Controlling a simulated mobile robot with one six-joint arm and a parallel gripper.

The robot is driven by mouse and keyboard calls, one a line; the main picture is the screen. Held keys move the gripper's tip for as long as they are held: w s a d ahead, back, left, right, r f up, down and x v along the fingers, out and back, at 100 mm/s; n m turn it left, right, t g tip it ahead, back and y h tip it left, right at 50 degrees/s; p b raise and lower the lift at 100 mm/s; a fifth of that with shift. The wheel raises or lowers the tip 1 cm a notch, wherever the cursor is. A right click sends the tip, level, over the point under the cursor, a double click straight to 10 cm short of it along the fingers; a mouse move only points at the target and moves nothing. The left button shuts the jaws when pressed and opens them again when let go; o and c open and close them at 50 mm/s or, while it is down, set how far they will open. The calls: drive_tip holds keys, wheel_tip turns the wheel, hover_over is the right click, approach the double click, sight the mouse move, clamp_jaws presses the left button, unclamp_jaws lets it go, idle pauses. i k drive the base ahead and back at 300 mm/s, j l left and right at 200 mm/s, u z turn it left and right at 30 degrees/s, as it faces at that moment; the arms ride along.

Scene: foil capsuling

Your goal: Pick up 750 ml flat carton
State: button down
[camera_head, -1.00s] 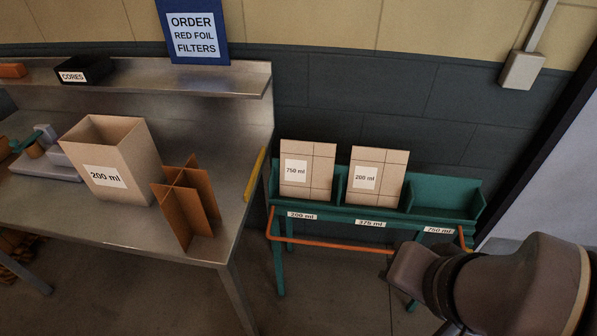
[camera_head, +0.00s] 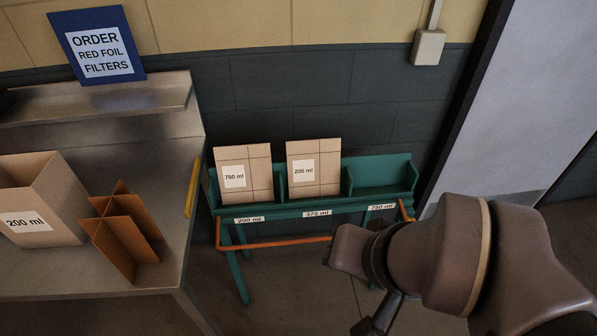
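The 750 ml flat carton (camera_head: 259,181) is a tan folded board with a white "750 ml" label. It stands upright, leaning back, in the left compartment of the green rack (camera_head: 385,174), above the shelf label "200 ml". A similar 200 ml flat carton (camera_head: 328,180) stands in the middle compartment, above the label "375 ml". The right compartment, labelled "750 ml", is empty. My arm is at the lower right, in front of the rack's right end. The fingers of my gripper cannot be made out, and nothing shows held.
A steel bench (camera_head: 150,290) stands left of the rack, with an open 200 ml carton (camera_head: 60,190) and a brown divider (camera_head: 125,235). An orange rail (camera_head: 270,243) runs along the rack's front. Floor in front of the rack is open.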

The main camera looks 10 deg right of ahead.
sight(245, 174)
drive_tip(key=i+j+u, duration=0.1)
drive_tip(key=i+u, duration=0.2)
drive_tip(key=i, duration=0.3)
drive_tip(key=i+u, duration=0.3)
drive_tip(key=i, duration=0.25)
